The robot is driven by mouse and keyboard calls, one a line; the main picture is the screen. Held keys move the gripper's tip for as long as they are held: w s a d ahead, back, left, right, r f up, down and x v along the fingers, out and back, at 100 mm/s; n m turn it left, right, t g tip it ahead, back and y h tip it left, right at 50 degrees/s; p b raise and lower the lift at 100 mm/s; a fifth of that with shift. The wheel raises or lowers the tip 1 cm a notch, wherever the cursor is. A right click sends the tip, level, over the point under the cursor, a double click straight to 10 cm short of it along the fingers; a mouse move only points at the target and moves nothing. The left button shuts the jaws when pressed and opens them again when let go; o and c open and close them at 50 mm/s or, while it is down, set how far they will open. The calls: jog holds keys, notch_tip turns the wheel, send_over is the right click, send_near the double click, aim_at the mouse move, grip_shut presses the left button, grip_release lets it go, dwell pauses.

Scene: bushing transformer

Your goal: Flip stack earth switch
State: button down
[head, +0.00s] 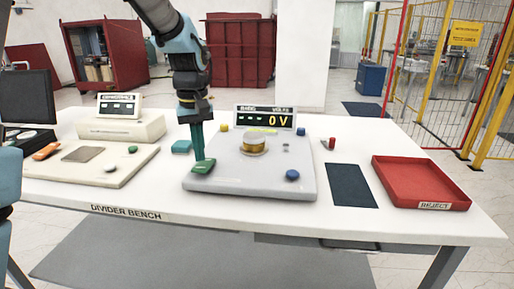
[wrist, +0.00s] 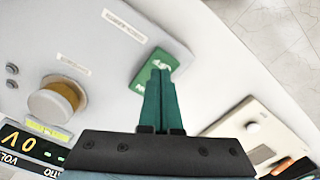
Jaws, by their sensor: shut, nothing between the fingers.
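The grey unit (head: 240,185) stands on the bench with a display reading 0 V (head: 268,120) at its back. A green rocker-like switch (head: 201,168) with white lettering sits at its front left corner; I take it as the earth switch. It also shows in the wrist view (wrist: 143,82). My gripper (head: 199,157) points down at this switch, its teal fingers together and empty. In the wrist view the fingertips (wrist: 160,72) overlap the switch; I cannot tell whether they touch it. The fingers hide part of it, so its tilt is unclear.
A brass-coloured cylinder (head: 254,145) stands mid-unit, with a blue knob (head: 292,174) at front right. A teal block (head: 181,147) lies behind left of the switch. A cream unit (head: 85,175) is left. A dark mat (head: 351,185) and red reject tray (head: 420,182) are right.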

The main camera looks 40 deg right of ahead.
jog(key=shift+f+b, duration=0.65)
jog(key=shift+f, duration=0.5)
dwell(0.4)
jog(key=shift+r, duration=0.1)
notch_tip(320, 180, up, 7)
jog(key=p, duration=0.6)
jog(key=shift+a, duration=0.1)
dwell(0.6)
jog(key=s+a+f, duration=0.2)
jog(key=a, duration=1.3)
jog(key=s+a+f+n+t, duration=0.1)
jog(key=s+a+f, duration=0.1)
jog(key=a, duration=1.3)
jog(key=shift+f+t, duration=0.15)
jog(key=shift+t, duration=0.15)
